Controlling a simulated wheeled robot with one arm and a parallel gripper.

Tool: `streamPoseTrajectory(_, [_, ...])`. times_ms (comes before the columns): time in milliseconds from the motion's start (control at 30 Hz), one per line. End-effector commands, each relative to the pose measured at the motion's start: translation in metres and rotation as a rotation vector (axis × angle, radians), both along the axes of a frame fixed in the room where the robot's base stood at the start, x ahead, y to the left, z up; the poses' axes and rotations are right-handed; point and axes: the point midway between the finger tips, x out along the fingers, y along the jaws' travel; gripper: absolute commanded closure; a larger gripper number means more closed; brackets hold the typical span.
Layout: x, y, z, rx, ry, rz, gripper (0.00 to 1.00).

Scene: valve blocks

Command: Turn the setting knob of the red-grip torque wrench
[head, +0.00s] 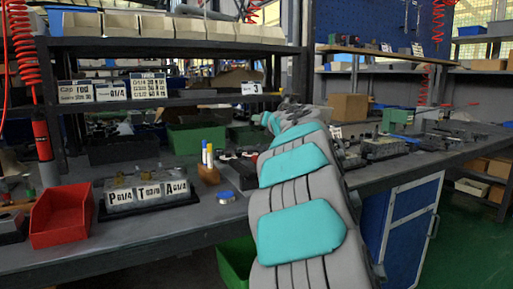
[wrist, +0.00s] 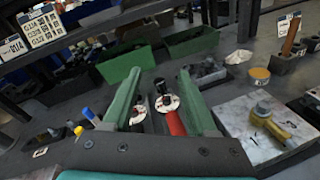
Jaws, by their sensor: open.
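In the wrist view, the red-grip torque wrench (wrist: 175,122) lies on the bench between the two green fingers of my gripper (wrist: 159,72). Its red grip shows beside the right finger. A white disc (wrist: 167,103) and a black knob-like end (wrist: 160,87) are at its upper end. A second white disc with a dark part (wrist: 138,113) sits to its left, partly behind the left finger. My gripper is open, with a clear gap around the knob; contact is not visible. In the head view, my arm hides the gripper and most of the wrench area.
In the wrist view, green bins (wrist: 125,64) stand behind, markers (wrist: 90,116) at left, a tape roll (wrist: 260,74) and a pale block with a yellow fitting (wrist: 268,122) at right. In the head view, a red bin (head: 62,218) and a shelf (head: 180,44) flank the bench.

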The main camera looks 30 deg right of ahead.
Motion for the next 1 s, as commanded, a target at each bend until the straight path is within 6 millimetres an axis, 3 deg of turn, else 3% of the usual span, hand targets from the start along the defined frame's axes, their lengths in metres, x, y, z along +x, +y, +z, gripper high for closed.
streamPoseTrajectory(133, [0.019,0.002,-0.049,-0.222,0.186,0.171,0.42])
streamPoseTrajectory(300, [0.021,0.004,-0.082,-0.328,0.289,0.270,0.42])
streamPoseTrajectory(467, [0.027,0.005,-0.089,-0.341,0.303,0.284,0.42])
streamPoseTrajectory(1000, [0.084,0.008,-0.110,-0.338,0.300,0.282,0.42])
